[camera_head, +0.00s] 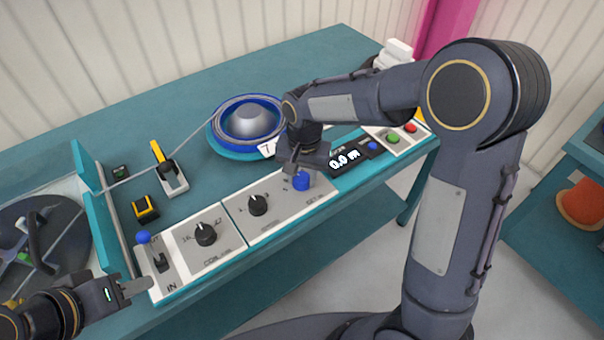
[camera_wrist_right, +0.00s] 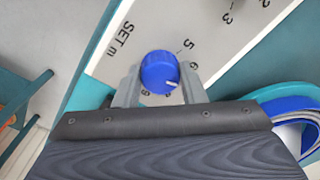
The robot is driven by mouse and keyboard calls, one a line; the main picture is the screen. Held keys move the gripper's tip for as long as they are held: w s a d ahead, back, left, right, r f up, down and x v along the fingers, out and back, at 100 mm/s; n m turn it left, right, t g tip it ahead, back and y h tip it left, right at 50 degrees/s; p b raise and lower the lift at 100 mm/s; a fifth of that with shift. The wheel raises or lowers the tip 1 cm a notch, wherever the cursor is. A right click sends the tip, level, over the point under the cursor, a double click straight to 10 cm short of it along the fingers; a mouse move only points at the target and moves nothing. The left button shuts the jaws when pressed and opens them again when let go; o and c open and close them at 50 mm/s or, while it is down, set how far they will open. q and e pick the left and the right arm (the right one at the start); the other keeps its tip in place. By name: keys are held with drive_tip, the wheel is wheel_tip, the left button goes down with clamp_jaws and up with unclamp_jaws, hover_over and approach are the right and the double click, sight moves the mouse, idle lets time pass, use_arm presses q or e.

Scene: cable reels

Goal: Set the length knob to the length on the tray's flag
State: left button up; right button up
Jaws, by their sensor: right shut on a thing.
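The blue length knob (camera_wrist_right: 160,72) sits on the light panel marked "SET m" in the right wrist view, between the fingers of my right gripper (camera_wrist_right: 161,87). Its white pointer aims to the lower right, at the partly hidden numbers past 5. In the head view the blue knob (camera_head: 301,182) shows below my right gripper (camera_head: 290,165), which is shut on it. The white flag (camera_head: 267,149) at the reel tray (camera_head: 216,146) reads what looks like 7, partly beside my wrist. My left gripper (camera_head: 135,289) hangs empty at the lower left, near the IN switch.
A dark display (camera_head: 345,161) reads 0.0 m. Two black knobs (camera_head: 205,234) (camera_head: 257,205) stand on the panel to the left. Green and red buttons (camera_head: 411,128) are at the right. A cable runs from a large reel at left to the blue reel (camera_head: 248,124).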

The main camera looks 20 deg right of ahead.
sight(303, 178)
drive_tip(key=shift+m, duration=1.6)
drive_tip(key=o, duration=1)
wheel_tip(303, 178, up, 8)
drive_tip(key=shift+s+d+f+p, duration=0.1)
drive_tip(key=shift+p, duration=0.3)
